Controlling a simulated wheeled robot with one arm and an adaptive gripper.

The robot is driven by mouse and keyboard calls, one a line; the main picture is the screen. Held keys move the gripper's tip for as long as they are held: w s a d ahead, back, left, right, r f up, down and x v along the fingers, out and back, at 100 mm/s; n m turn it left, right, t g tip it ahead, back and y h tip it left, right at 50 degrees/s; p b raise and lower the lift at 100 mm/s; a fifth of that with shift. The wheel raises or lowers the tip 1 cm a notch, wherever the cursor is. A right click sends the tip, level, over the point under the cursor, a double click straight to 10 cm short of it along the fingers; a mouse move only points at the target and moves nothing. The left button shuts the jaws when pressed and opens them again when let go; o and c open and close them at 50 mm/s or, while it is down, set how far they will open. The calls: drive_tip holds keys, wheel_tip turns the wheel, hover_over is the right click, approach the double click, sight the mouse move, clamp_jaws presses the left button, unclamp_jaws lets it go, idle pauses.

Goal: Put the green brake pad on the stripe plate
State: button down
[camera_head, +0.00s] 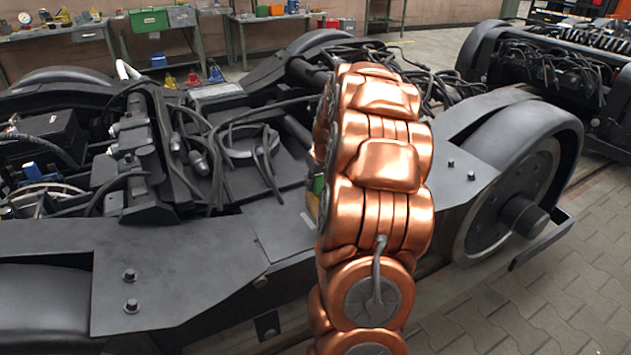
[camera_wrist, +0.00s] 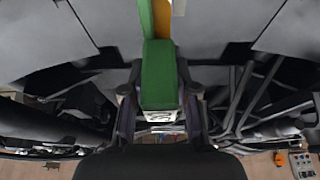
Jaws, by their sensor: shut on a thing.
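The green brake pad (camera_wrist: 160,72) is between the dark fingers of my gripper (camera_wrist: 160,112) in the wrist view, and the gripper is shut on it. An orange-yellow strip (camera_wrist: 163,18) shows right beside the green at the top; I cannot tell whether it belongs to the pad. In the head view only a sliver of the green pad (camera_head: 318,185) shows at the left edge of my copper arm, which hides the gripper. The pad is over or close to the dark bogie frame; contact cannot be told. I cannot make out the stripe plate for certain.
The dark bogie (camera_head: 190,260) fills the foreground, with cables, bolts and a wheel (camera_head: 510,195) at right. A second bogie (camera_head: 560,70) stands at the back right. Workbenches with a green toolbox (camera_head: 149,19) line the back wall. Paved floor (camera_head: 540,300) is clear at lower right.

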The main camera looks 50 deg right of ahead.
sight(322, 200)
drive_tip(key=c, duration=0.9)
unclamp_jaws()
drive_tip(key=p+v, duration=0.2)
drive_tip(key=v, duration=0.9)
drive_tip(key=s+a+f+n+g+y, duration=0.15)
drive_tip(key=s+a, duration=0.25)
drive_tip(key=a, duration=1)
drive_tip(key=s+a+n+g+y, duration=0.1)
drive_tip(key=s+a+g, duration=0.15)
drive_tip(key=a, duration=1.15)
drive_tip(key=s+a+f+g, duration=0.1)
drive_tip(key=s+a, duration=0.2)
drive_tip(key=s, duration=0.4)
drive_tip(key=s+a+f+n+g, duration=0.1)
drive_tip(key=s+a, duration=0.3)
drive_tip(key=s, duration=0.3)
drive_tip(key=s+a+f+g+h, duration=0.1)
drive_tip(key=s+a+g, duration=0.1)
drive_tip(key=s+a, duration=0.2)
drive_tip(key=shift+s+f+n, duration=0.15)
drive_tip(key=shift+s+f, duration=0.05)
drive_tip(key=shift+s, duration=0.6)
drive_tip(key=shift+s+f+n, duration=0.1)
drive_tip(key=shift+s+f, duration=0.1)
drive_tip(key=shift+s, duration=0.65)
